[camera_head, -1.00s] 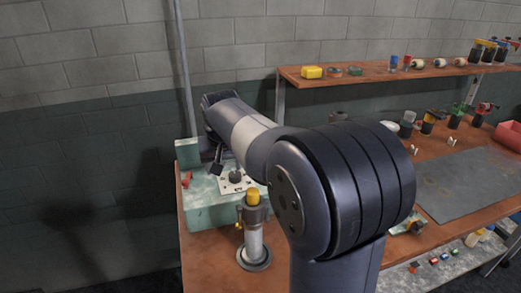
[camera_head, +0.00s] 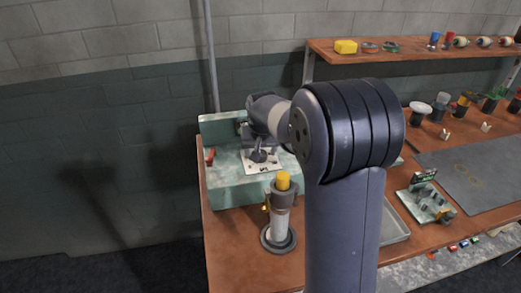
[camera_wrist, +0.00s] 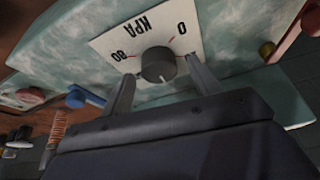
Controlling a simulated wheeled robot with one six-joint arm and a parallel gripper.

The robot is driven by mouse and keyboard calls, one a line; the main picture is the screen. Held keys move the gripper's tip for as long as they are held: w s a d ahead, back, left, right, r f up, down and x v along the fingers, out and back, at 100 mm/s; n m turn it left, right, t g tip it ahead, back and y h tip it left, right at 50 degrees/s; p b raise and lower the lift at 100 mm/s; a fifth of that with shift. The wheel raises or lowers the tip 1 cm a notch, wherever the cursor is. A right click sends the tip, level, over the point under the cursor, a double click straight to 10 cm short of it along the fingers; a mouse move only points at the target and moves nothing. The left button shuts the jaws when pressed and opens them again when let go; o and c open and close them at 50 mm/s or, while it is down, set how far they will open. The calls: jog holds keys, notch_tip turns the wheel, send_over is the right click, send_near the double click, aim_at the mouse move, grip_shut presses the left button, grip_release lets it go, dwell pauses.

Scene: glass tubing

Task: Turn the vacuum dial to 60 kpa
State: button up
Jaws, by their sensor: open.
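The vacuum dial (camera_wrist: 158,64) is a round dark grey knob on a white plate (camera_wrist: 112,42) printed "KPA", with 80 on the left and 0 on the right in the upside-down wrist view. A pale pointer mark on the knob faces the bottom of that view. My gripper (camera_wrist: 160,70) is open, with one finger on each side of the knob; I cannot tell whether they touch it. In the head view the white plate (camera_head: 262,168) lies on a pale green box, and my gripper (camera_head: 258,152) is at the knob, partly hiding it.
The green box (camera_head: 235,190) has a red lever (camera_head: 210,156) at its left. A yellow-topped cylinder (camera_head: 281,215) stands close in front. A blue part (camera_wrist: 77,97) shows beside my left finger in the wrist view. A small fixture (camera_head: 425,203) stands to the right on the bench.

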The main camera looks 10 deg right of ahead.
jog(key=shift+f, duration=0.25)
jog(key=c, duration=1)
jog(key=shift+m, duration=0.4)
jog(key=m+h+b, duration=0.1)
jog(key=m, duration=0.1)
jog(key=m+h, duration=0.1)
jog(key=m, duration=0.1)
jog(key=shift+w+a+m+g+b, duration=0.15)
jog(key=shift+m+g+b, duration=0.15)
jog(key=shift+b, duration=0.05)
jog(key=m+g, duration=0.1)
jog(key=m, duration=0.2)
jog(key=m+g+h, duration=0.1)
jog(key=m, duration=0.2)
jog(key=shift+w+a, duration=0.1)
jog(key=shift+m+h, duration=0.3)
jog(key=shift+m, duration=0.1)
